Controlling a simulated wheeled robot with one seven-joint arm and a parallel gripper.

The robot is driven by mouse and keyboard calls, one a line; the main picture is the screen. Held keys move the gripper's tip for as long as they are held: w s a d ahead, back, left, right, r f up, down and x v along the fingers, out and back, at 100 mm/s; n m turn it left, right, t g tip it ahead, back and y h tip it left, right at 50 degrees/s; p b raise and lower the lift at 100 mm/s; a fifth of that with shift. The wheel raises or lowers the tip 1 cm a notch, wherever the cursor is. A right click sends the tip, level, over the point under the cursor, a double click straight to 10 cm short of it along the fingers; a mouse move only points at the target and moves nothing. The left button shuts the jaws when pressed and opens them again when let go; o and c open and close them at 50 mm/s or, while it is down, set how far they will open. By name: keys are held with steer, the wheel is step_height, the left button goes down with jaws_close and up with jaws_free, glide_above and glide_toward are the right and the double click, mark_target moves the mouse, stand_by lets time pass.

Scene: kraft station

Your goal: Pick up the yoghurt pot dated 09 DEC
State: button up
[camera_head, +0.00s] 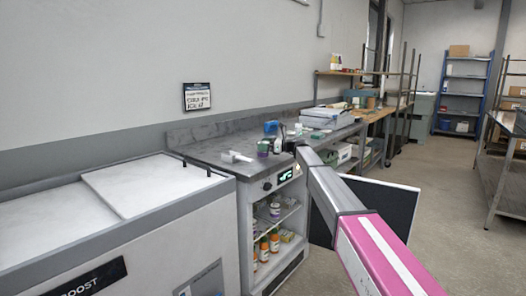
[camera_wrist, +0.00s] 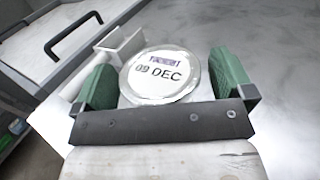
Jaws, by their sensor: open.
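The yoghurt pot dated 09 DEC (camera_wrist: 160,88) shows in the wrist view as a round white lid with a silver rim and dark print. My gripper (camera_wrist: 164,82) is open, with one green finger pad on each side of the lid. The pot's sides are hidden, and I cannot tell whether the pads touch it. In the head view my gripper (camera_head: 289,147) is small, at the far end of my arm over the grey counter.
A white object (camera_head: 236,157) lies on the counter (camera_head: 205,150) left of the pots. A blue item (camera_head: 271,127) stands behind them. Below is an open-fronted fridge with bottles (camera_head: 264,247). In the wrist view a white block (camera_wrist: 122,45) sits close behind the lid; bare counter (camera_wrist: 275,75) lies right.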

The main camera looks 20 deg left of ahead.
steer(key=shift+a, duration=0.2)
steer(key=shift+c, duration=0.3)
steer(key=c, duration=0.9)
steer(key=shift+o, duration=0.2)
steer(key=shift+r, duration=0.1)
